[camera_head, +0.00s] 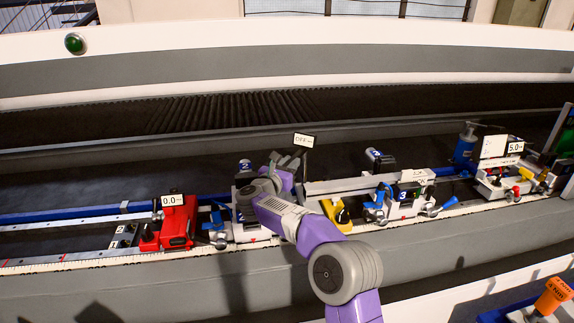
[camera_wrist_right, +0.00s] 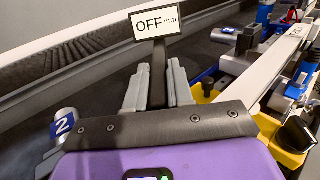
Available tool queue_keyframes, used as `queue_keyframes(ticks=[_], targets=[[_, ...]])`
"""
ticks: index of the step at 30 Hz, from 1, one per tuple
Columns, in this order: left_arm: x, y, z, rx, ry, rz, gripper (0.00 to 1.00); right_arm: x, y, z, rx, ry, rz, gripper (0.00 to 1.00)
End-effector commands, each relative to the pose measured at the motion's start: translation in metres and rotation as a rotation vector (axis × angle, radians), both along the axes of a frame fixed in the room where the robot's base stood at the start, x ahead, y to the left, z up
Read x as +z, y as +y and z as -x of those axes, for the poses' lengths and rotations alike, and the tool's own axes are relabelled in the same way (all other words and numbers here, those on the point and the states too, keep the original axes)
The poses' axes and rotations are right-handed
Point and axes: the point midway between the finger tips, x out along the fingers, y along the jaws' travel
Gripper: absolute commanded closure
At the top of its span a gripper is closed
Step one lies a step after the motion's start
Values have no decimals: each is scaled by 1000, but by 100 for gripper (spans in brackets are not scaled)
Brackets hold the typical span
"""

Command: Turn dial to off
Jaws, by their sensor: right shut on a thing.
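A small white sign reading OFF mm (camera_head: 304,140) stands on a dark post in the middle of the machine row. It also shows large in the right wrist view (camera_wrist_right: 156,22). My right gripper (camera_head: 289,160) has come in from the front. In the right wrist view its two grey fingers (camera_wrist_right: 158,85) stand on either side of the dark post (camera_wrist_right: 158,62) below the sign, and are shut on it. The dial's own face cannot be made out; the gripper hides the lower part. My left gripper is not in view.
A red clamp unit (camera_head: 178,226) with a 0.0 display stands to the left. A unit with a blue 3 label (camera_head: 403,193) and one with a 5.0 display (camera_head: 515,147) stand to the right. A yellow part (camera_wrist_right: 213,88) lies close to the gripper's right.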

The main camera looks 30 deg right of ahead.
Motion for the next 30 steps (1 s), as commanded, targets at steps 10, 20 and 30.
queue_keyframes(ticks=[10, 20, 30], targets=[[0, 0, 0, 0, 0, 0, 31, -3, 0, 0, -1, 6, -1, 55], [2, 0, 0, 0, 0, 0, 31, 5, 0, 0, 0, 1, -1, 55], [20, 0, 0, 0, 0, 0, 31, 68, 0, 0, -1, -2, -1, 55]])
